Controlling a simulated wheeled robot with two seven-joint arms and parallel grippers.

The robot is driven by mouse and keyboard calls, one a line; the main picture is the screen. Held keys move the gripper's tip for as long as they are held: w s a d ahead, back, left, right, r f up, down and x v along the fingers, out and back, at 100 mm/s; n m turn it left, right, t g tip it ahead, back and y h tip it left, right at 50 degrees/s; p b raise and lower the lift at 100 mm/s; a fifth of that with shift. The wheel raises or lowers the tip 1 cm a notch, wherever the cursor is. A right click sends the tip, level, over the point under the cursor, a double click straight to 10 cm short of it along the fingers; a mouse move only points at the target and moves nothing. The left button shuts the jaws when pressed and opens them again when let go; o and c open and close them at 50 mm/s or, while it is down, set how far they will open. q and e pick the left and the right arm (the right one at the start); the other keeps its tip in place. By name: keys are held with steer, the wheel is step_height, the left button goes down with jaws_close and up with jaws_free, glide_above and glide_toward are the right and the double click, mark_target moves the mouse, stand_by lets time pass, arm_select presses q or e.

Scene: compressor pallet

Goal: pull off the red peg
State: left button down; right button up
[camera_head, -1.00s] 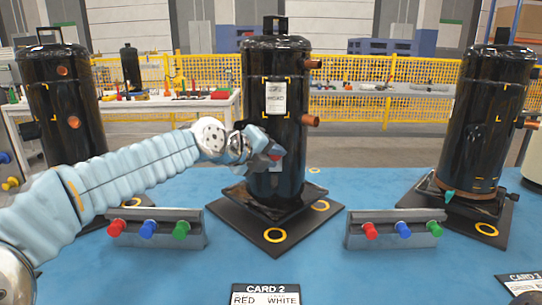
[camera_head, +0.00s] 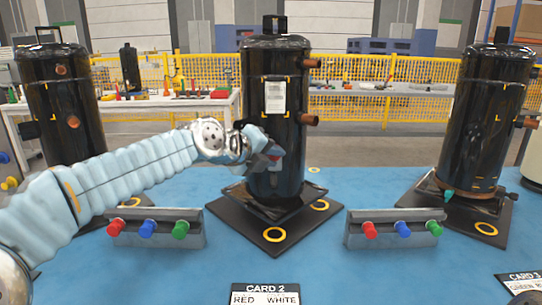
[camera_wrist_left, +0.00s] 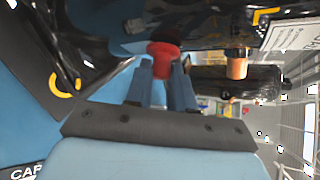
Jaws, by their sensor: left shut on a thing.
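The black compressor (camera_head: 277,110) stands upright on a dark square base in the middle of the head view. My left gripper (camera_head: 268,155) is at the left front of its body. In the left wrist view my left gripper (camera_wrist_left: 163,75) is shut on the red peg (camera_wrist_left: 163,52), which shows between its two fingers close to the compressor's dark side. Whether the peg still touches the compressor is hard to tell. In the head view the gripper mostly hides the peg. My right gripper is not in view.
Grey racks with coloured pegs stand at left (camera_head: 158,230) and right (camera_head: 393,231) on the blue table (camera_head: 330,275). More compressors stand at left (camera_head: 62,100) and right (camera_head: 487,115). A card (camera_head: 265,294) reading RED and WHITE lies in front. Copper stubs jut from the middle compressor's right side.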

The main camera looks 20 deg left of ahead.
arm_select(q)
steer(key=shift+s+d+b, duration=0.2)
steer(key=shift+s+d, duration=0.1)
steer(key=shift+s, duration=0.6)
steer(key=shift+s+d+b, duration=0.25)
steer(key=shift+s, duration=0.7)
steer(key=shift+s+d+b, duration=0.2)
steer(key=shift+s+d, duration=0.1)
steer(key=shift+s, duration=0.6)
